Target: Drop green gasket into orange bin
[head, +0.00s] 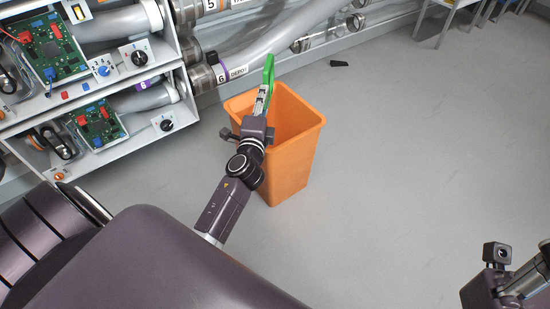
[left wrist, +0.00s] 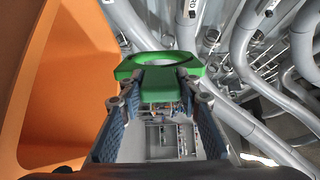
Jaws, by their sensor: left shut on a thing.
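The green gasket (head: 268,72) is held in my left gripper (head: 263,98), which is shut on it. In the left wrist view the gasket (left wrist: 160,72) is a green ring with a tab, and the tab sits between the two fingers (left wrist: 161,105). The orange bin (head: 290,165) stands on the floor with its open top facing up. In the head view the gripper and gasket overlap the bin's opening and far left rim. In the left wrist view the bin wall (left wrist: 70,75) fills the left side, beside the gasket. My right gripper (head: 505,285) shows only partly at the lower right.
A shelf rack (head: 90,90) with green circuit boards and knobs stands at the left. Grey pipes (head: 285,35) with numbered labels run along the wall behind the bin. A small black object (head: 339,63) lies on the floor. The grey floor (head: 420,150) to the right is clear.

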